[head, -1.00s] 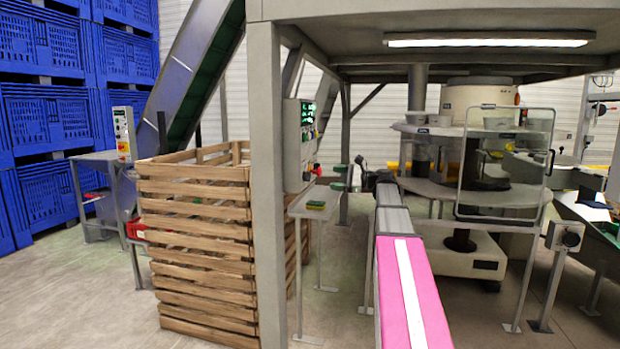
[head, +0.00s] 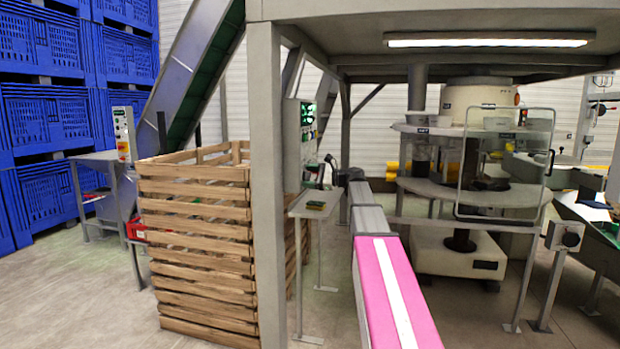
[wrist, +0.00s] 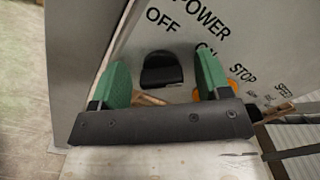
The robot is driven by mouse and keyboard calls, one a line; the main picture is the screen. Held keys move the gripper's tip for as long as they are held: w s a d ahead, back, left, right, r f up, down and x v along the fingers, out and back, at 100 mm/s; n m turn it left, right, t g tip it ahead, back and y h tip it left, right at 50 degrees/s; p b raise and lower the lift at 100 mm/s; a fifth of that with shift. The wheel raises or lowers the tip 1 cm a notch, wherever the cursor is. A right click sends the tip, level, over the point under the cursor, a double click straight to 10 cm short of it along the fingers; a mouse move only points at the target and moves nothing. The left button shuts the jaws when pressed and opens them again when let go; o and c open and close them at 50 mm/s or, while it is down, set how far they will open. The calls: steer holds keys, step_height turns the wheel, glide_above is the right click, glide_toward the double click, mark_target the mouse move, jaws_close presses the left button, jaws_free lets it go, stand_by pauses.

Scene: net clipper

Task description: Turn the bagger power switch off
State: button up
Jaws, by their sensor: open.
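The power switch (wrist: 162,70) is a black knob on a light grey panel (wrist: 150,28) in the wrist view. The lettering "POWER" and "OFF" is above it, with the "ON" mark partly covered by the right finger. My gripper (wrist: 163,62) is open, with one green finger on each side of the knob. I cannot tell whether either finger touches it. The knob cannot be made out there.
A yellow-orange part (wrist: 236,88) beside the right finger lies near the "STOP" label. In the head view, a small table (head: 314,206) stands below the control box. A wooden crate (head: 195,255) and a grey post (head: 268,180) are to the left.

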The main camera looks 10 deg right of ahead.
steer(key=c, duration=0.9)
steer(key=n, duration=0.4)
steer(key=shift+f+n, duration=0.1)
steer(key=shift+n, duration=0.3)
steer(key=n, duration=0.4)
steer(key=shift+s+f, duration=0.1)
steer(key=n, duration=0.5)
steer(key=shift+f, duration=0.1)
steer(key=shift+n, duration=2.1)
